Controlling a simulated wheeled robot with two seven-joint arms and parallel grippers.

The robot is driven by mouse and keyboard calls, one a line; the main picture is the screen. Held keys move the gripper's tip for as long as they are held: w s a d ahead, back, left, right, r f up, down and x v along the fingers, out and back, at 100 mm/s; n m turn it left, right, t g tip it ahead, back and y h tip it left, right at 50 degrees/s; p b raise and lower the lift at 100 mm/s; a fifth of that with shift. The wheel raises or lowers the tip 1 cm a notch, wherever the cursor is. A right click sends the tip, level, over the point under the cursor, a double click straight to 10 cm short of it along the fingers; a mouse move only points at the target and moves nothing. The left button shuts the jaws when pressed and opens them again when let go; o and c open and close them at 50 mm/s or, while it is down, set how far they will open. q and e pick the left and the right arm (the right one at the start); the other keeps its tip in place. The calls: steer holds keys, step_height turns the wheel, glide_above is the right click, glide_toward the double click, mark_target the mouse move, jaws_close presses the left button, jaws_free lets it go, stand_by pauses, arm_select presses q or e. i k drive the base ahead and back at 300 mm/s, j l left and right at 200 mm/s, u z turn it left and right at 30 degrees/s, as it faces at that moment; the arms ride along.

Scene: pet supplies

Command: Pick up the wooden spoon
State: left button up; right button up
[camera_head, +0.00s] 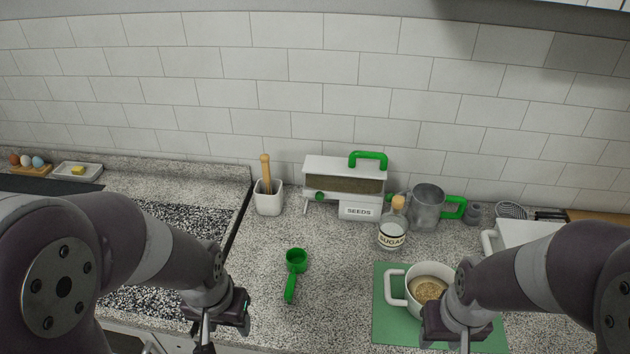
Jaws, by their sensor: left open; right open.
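A wooden handle (265,167) stands nearly upright in a small white square holder (268,201) against the back wall. It may be the wooden spoon; its lower part is hidden inside the holder. My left gripper (206,345) is open at the bottom edge, well in front of and left of the holder. My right gripper (466,345) is open at the bottom right, in front of a white pot. Both grippers are far from the handle and hold nothing that I can see. Their fingertips are partly cut off by the frame.
A green scoop (295,265) lies on the granite counter. A seed dispenser (343,184), sugar bottle (393,224) and metal jug (427,207) stand right of the holder. A white pot (398,286) of grain sits on a green mat (391,330).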

mark_target(265, 159)
steer(key=l+z, duration=0.1)
steer(key=l, duration=1.3)
steer(key=i+j, duration=0.1)
steer(key=j, duration=0.55)
steer(key=i+j, duration=0.1)
steer(key=j, duration=1.25)
steer(key=i, duration=0.05)
